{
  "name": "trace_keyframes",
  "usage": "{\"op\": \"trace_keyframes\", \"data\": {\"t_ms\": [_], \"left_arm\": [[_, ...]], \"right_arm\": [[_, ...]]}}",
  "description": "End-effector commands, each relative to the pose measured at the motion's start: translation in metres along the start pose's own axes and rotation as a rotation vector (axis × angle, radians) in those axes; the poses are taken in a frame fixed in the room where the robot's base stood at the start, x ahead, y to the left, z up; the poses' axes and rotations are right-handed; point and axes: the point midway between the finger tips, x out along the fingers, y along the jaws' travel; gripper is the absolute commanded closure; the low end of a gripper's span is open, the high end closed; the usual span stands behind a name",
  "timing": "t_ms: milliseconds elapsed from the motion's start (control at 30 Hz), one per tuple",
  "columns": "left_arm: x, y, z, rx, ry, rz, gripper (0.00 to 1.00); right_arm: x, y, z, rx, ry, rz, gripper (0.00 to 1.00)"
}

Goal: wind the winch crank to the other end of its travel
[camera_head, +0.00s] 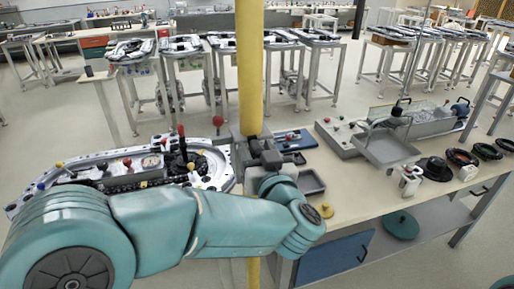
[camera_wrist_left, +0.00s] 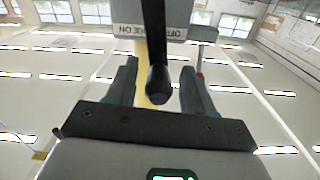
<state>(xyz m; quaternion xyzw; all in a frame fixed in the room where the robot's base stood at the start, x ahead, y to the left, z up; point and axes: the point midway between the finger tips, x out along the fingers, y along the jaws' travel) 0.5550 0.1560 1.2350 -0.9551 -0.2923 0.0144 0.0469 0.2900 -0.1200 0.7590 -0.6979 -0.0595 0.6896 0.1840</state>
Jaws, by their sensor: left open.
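The crank's black handle (camera_wrist_left: 160,82) hangs from a dark arm in the left wrist view. It lies between the two fingers of my left gripper (camera_wrist_left: 158,88), which stand apart on either side of it with gaps. Behind the handle is a grey box (camera_wrist_left: 150,16) with partly hidden lettering. In the head view my left gripper (camera_head: 262,154) is at the bench's near left, by the yellow post. The crank cannot be told clearly there behind the gripper and post. My right gripper is out of view.
A yellow post (camera_head: 250,70) stands upright close by the gripper. A curved track module (camera_head: 120,165) with several ball-topped levers lies to the left. On the bench to the right are a grey tray (camera_head: 388,148), a control box (camera_head: 340,135) and dark rings (camera_head: 462,157).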

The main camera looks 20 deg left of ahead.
Motion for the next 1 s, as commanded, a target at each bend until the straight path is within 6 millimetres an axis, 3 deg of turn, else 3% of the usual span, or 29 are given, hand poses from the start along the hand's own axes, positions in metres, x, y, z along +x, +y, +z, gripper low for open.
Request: {"op": "trace_keyframes", "data": {"t_ms": [233,400,733,1000], "left_arm": [[0.001,0.000,0.000,0.000,0.000,0.000,0.48],[0.001,0.000,0.000,0.000,0.000,0.000,1.00],[0.001,-0.002,0.003,-0.027,0.000,0.000,1.00],[0.000,-0.014,0.011,-0.175,0.001,0.000,1.00]], "right_arm": [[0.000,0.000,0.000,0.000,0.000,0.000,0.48],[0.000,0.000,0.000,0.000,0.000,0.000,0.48],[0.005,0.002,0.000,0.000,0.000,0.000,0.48],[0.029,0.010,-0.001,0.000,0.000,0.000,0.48]]}}
